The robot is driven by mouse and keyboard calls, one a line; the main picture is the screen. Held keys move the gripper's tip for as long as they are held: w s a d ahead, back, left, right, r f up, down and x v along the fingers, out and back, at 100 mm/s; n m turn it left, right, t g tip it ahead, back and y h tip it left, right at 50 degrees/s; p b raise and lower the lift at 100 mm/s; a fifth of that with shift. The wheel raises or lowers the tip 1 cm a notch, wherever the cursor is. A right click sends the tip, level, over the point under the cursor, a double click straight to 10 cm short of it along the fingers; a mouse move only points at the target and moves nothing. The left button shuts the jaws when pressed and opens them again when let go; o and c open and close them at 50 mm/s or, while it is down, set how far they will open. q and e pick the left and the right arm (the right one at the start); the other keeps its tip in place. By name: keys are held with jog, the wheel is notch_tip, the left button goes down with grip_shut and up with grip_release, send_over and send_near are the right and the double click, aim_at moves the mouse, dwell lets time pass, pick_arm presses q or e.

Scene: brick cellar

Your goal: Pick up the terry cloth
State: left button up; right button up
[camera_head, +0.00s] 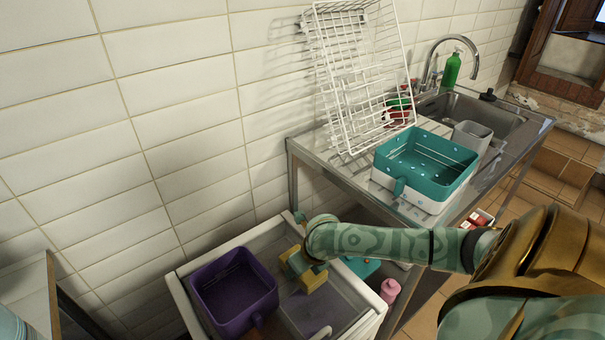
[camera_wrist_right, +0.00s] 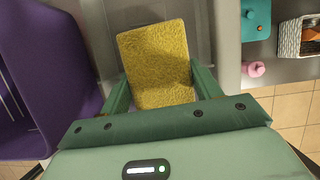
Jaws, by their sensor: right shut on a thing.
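The yellow terry cloth (camera_wrist_right: 157,48) fills the middle of the right wrist view as a thick, fuzzy block. In the head view the cloth (camera_head: 311,281) is over the white-rimmed tray, beside the purple bin. My right gripper (camera_wrist_right: 161,80) has one green finger against each side of the cloth and is shut on it. In the head view my right gripper (camera_head: 297,264) reaches down from the right and partly hides the cloth. I cannot tell whether the cloth touches the tray floor. My left gripper is out of view.
The purple bin (camera_head: 236,291) stands left in the white-rimmed tray (camera_head: 179,301). A pink bottle (camera_head: 390,290) stands to the right. Above is the metal sink counter, with a teal-and-white basket (camera_head: 427,163), a grey cup (camera_head: 472,136), a white wire rack (camera_head: 359,75) and a green bottle (camera_head: 452,69).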

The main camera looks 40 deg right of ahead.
notch_tip(320, 180, up, 10)
jog(key=p, duration=0.4)
dwell(0.4)
